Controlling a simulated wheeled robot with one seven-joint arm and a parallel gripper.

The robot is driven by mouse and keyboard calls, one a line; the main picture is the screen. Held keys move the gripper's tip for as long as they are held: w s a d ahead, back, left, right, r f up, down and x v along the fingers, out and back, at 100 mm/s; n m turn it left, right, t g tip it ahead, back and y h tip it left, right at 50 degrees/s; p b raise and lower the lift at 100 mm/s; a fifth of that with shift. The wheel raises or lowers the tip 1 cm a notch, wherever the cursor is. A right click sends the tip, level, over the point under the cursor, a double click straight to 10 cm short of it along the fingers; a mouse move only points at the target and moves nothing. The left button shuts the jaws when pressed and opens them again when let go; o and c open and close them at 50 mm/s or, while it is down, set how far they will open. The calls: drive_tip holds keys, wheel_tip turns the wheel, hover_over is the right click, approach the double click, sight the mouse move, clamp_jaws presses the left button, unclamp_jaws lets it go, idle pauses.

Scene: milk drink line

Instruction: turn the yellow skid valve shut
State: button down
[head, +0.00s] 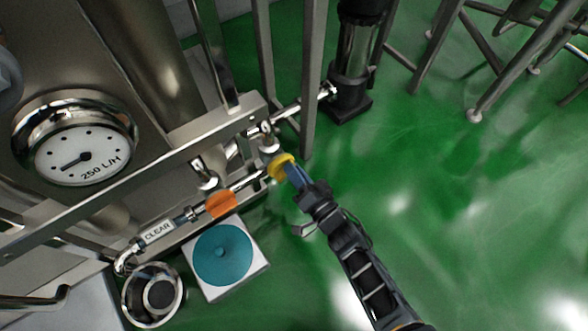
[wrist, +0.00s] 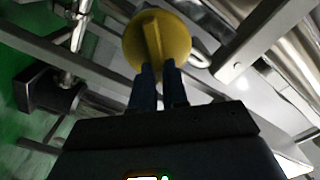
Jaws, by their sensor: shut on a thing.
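The yellow skid valve (head: 281,165) is a round yellow handle on the pipe low on the metal skid. In the wrist view the yellow valve (wrist: 157,38) is a disc with a raised bar across its middle. My gripper (head: 291,176) reaches it from the lower right in the head view. In the wrist view the two blue-grey fingers of my gripper (wrist: 158,76) are shut on the lower end of the bar. The fingertips hide that end of the bar.
An orange handle (head: 221,205) sits on the same pipe, near a CLEAR label (head: 157,232). A white box with a teal disc (head: 223,254) and a round metal cup (head: 152,293) stand below. A flow gauge (head: 83,155) is at left. Green floor (head: 440,190) is open at right.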

drive_tip(key=shift+w+d+f+m+p, duration=0.15)
drive_tip(key=shift+f+m, duration=0.1)
drive_tip(key=shift+m, duration=1.15)
drive_tip(key=shift+s+d+f+m+p, duration=0.1)
drive_tip(key=shift+f+m+p, duration=0.1)
drive_tip(key=shift+m, duration=1.2)
drive_tip(key=shift+w+d+f+m+p, duration=0.15)
drive_tip(key=shift+f+m, duration=0.1)
drive_tip(key=shift+m, duration=1.15)
drive_tip(key=shift+a, duration=0.1)
drive_tip(key=c, duration=1.1)
unclamp_jaws()
drive_tip(key=shift+c, duration=0.2)
drive_tip(key=shift+s, duration=0.1)
drive_tip(key=p+v, duration=0.2)
drive_tip(key=v, duration=0.5)
drive_tip(key=shift+s+d+p, duration=0.2)
drive_tip(key=shift+s+p, duration=0.1)
drive_tip(key=shift+p, duration=0.1)
